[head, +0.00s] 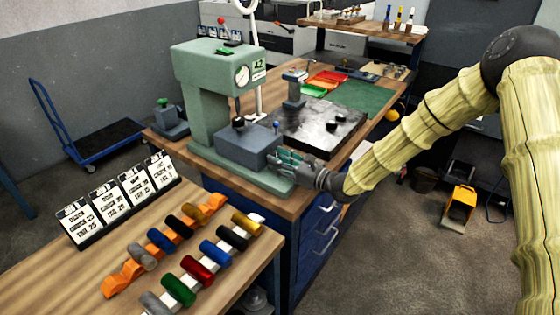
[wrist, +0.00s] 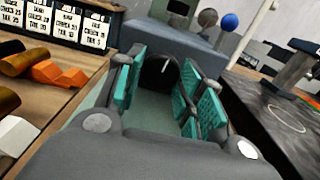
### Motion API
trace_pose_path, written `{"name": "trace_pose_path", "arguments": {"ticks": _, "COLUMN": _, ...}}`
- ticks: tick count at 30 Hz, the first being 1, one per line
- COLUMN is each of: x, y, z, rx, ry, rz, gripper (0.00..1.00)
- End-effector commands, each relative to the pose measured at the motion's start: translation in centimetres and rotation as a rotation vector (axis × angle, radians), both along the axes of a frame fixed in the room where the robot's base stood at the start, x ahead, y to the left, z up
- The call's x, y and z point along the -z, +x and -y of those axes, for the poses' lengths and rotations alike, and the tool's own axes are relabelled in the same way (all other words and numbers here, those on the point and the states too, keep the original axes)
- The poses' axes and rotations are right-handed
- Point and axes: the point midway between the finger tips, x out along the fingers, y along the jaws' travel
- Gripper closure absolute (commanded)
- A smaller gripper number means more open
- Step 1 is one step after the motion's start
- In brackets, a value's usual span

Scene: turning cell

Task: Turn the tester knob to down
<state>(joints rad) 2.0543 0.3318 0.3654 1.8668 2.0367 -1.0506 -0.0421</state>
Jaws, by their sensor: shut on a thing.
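The tester (head: 205,90) is a pale green machine with a dial on its head and a grey block (head: 245,148) low on its front. The tester knob (wrist: 159,70) is black with a white pointer line, on the block's face in the wrist view. The line looks near upright, leaning slightly, in that view. My gripper (head: 284,160) is at the block's front in the head view and hides the knob there.
A dark surface plate (head: 312,128) lies right of the tester on the workbench. A nearer wooden table holds coloured rolls (head: 198,270) and number cards (head: 120,200). Ball-topped levers, one blue (wrist: 229,21), rise above the block. A blue trolley (head: 100,140) stands at the left.

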Motion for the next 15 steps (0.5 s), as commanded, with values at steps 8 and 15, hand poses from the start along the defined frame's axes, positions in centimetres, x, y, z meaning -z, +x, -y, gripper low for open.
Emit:
{"name": "trace_pose_path", "arguments": {"ticks": 8, "x": 0.2, "y": 0.1, "z": 0.09, "rx": 0.002, "ry": -0.06, "rz": 0.086, "gripper": 0.86}}
{"name": "trace_pose_path", "arguments": {"ticks": 15, "x": -0.06, "y": 0.1, "z": 0.08, "rx": 0.002, "ry": -0.074, "rz": 0.104, "gripper": 0.86}}
